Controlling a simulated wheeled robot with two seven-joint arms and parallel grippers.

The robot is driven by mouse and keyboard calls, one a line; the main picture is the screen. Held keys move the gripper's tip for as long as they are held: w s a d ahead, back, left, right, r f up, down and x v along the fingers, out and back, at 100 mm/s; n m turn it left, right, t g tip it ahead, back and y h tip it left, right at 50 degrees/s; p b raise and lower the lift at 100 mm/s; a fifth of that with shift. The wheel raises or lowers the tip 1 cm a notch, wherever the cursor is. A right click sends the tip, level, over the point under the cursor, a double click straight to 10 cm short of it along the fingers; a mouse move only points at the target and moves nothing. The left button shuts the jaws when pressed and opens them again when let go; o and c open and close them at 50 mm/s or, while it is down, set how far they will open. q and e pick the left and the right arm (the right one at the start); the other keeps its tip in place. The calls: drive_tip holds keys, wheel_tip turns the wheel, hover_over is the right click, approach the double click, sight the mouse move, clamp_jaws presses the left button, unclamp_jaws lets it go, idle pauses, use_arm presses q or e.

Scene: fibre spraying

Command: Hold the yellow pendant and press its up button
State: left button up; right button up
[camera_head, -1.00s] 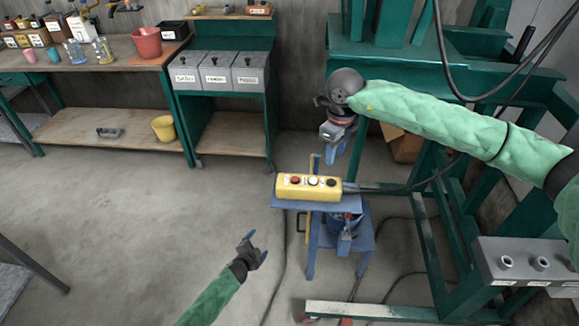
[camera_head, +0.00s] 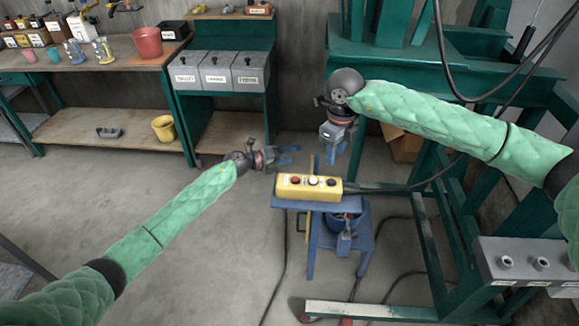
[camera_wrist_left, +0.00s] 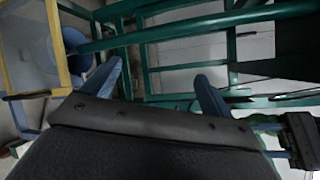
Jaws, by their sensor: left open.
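The yellow pendant (camera_head: 284,193) lies flat on top of the blue stand (camera_head: 352,202). Its upper face has a red, a white and a dark button; their markings are too small to read. My left gripper (camera_head: 289,155) is open and empty, just behind the pendant's left end, its fingers pointing right. They also show apart in the left wrist view (camera_wrist_left: 162,85), with nothing between them. My right gripper (camera_head: 336,153) hangs behind the pendant's right end, fingers pointing down. The fingers look apart, with nothing visible between them. Neither gripper appears to touch the pendant.
A dark cable (camera_head: 400,189) runs from the pendant's right end towards the green machine frame (camera_head: 428,235). A workbench (camera_head: 110,62) and a stand with grey bins (camera_head: 216,72) are at the back left. The floor (camera_head: 210,270) left of the blue stand is clear.

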use_arm(q)
wheel_tip(320, 180, up, 8)
drive_tip(key=m+g+y, duration=0.2)
drive_tip(key=m+g, duration=0.2)
drive_tip(key=m, duration=0.3)
drive_tip(key=s+r+m+g+y, duration=0.1)
drive_tip(key=s+r+m+y, duration=0.95)
drive_tip(key=m, duration=0.35)
drive_tip(key=n+g+y, duration=0.1)
drive_tip(key=n+g, duration=0.1)
drive_tip(key=g, duration=0.1)
hover_over(289, 180)
drive_tip(key=f, duration=0.8)
drive_tip(key=shift+w, duration=0.35)
drive_tip(key=shift+s+f, duration=0.35)
drive_tip(key=shift+f, duration=3.9)
drive_tip(key=shift+c, duration=0.4)
